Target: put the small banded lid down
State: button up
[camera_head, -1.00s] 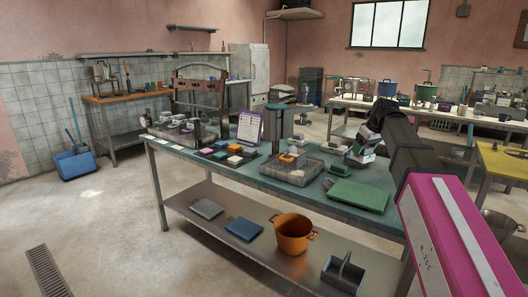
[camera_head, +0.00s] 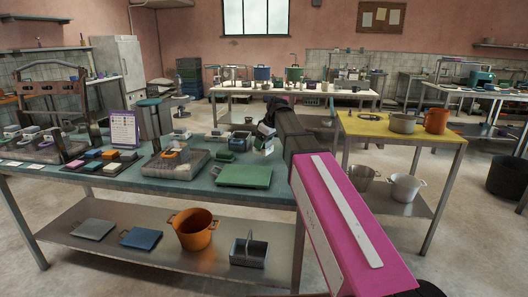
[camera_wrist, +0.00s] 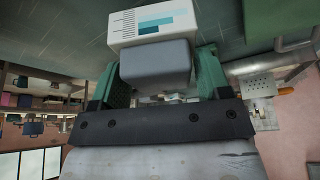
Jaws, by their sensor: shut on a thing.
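My gripper (camera_wrist: 163,78) is shut, with its green fingers on either side of a small block-like thing. This is the banded lid (camera_wrist: 153,22), with a white face, teal bands and black marks; a grey-blue part (camera_wrist: 156,63) lies against it nearer the wrist. In the head view my gripper (camera_head: 262,143) is small, above or beside the back right of the green-topped table (camera_head: 195,190). A whitish patch shows at its end. I cannot tell whether the lid touches anything beneath it.
A green board (camera_head: 244,176) lies on the table's front right, near a grey tray (camera_head: 176,168) with orange and pale pieces. A purple-framed sheet (camera_head: 125,130) stands further left. An orange pot (camera_head: 194,230) is on the lower shelf. A yellow table (camera_head: 395,129) stands right.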

jog(key=shift+w+d+f, duration=0.1)
jog(key=shift+d+f, duration=0.15)
jog(key=shift+f, duration=1.95)
jog(key=shift+f, duration=0.1)
jog(key=o, duration=1)
jog(key=v, duration=1.2)
jog(key=shift+d, duration=0.1)
